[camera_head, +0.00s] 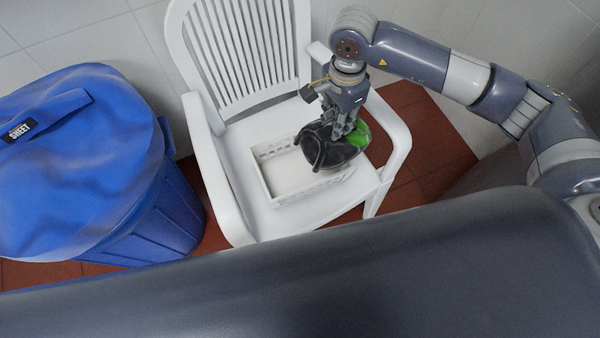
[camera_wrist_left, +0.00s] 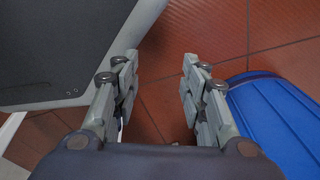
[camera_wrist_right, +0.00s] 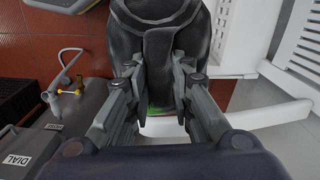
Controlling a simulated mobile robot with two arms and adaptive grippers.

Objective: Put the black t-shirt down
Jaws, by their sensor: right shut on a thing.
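The black t-shirt (camera_head: 325,150) is a dark bundle with a green patch on its right side. It hangs at my right gripper (camera_head: 345,128), over the right part of a white crate (camera_head: 262,180) on a white chair (camera_head: 240,215). I cannot tell whether the bundle touches the crate. In the right wrist view the dark cloth (camera_wrist_right: 158,50) lies between and beyond the fingers of my right gripper (camera_wrist_right: 157,85), which is shut on it. My left gripper (camera_wrist_left: 158,75) is open and empty above the red floor in the left wrist view; the head view does not show it.
A blue bin (camera_head: 165,215) with a blue sheet (camera_head: 85,150) over it stands left of the chair. The chair's armrests (camera_head: 212,165) and slatted back (camera_head: 245,45) surround the crate. A tap (camera_wrist_right: 65,85) shows at left in the right wrist view.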

